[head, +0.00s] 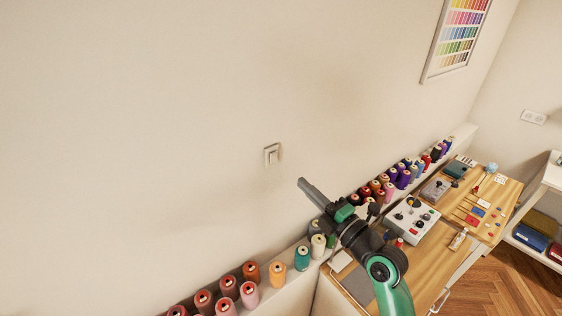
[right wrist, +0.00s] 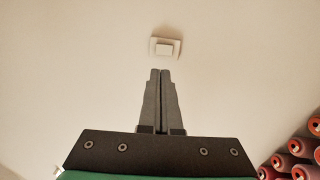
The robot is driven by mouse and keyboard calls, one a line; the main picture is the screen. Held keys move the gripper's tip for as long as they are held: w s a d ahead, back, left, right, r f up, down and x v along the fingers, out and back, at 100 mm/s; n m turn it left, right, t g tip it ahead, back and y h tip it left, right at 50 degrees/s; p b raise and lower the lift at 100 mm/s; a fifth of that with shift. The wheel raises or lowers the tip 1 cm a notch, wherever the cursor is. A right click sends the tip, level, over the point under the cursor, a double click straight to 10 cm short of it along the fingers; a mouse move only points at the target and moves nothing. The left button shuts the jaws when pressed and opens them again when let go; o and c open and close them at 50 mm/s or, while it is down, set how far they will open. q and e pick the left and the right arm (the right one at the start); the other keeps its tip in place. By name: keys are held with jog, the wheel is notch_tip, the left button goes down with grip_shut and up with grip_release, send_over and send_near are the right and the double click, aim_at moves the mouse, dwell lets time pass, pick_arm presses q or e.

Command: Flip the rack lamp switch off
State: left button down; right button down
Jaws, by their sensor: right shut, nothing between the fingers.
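A small pale wall switch (head: 272,154) sits on the beige wall in the head view, above the rack of thread cones. In the right wrist view the switch (right wrist: 165,47) is just beyond my fingertips, near the top middle. My right gripper (head: 302,183) is shut and empty. It points up and left toward the wall, below and right of the switch in the head view. The fingertips (right wrist: 160,72) look apart from the switch, with wall showing between them. Whether the rocker is on or off cannot be told. My left gripper is not in view.
A long white ledge (head: 291,297) with several colored thread cones runs along the wall below. A wooden worktable (head: 368,262) with small tools and a grey control box (head: 411,219) stands at right. The wall around the switch is clear.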

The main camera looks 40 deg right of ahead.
aim_at(274, 156)
jog(key=w, duration=0.3)
jog(key=w+r+p, duration=0.1)
jog(key=w, duration=0.3)
jog(key=w+d, duration=0.1)
jog(key=w, duration=0.2)
jog(key=shift+w+r, duration=0.15)
jog(key=shift+w, duration=0.05)
